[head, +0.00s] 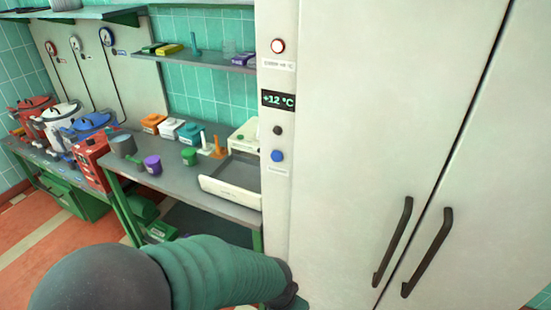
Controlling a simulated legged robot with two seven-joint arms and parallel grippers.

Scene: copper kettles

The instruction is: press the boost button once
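A blue round button (278,156) sits low on the narrow control strip of the tall white cabinet, with a small label (278,171) below it that is too blurred to read. My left arm comes in at the bottom left in a green sleeve. Its dark end lies low in front of the cabinet, well below the blue button and apart from it. No gripper fingers show. My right gripper is out of view.
The white cabinet doors (385,130) carry two dark vertical handles (393,242). Left of the strip, a grey worktable (165,182) holds a pale tray (228,196), cups and coloured containers. Several kettles stand farther left. The space before the button looks clear.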

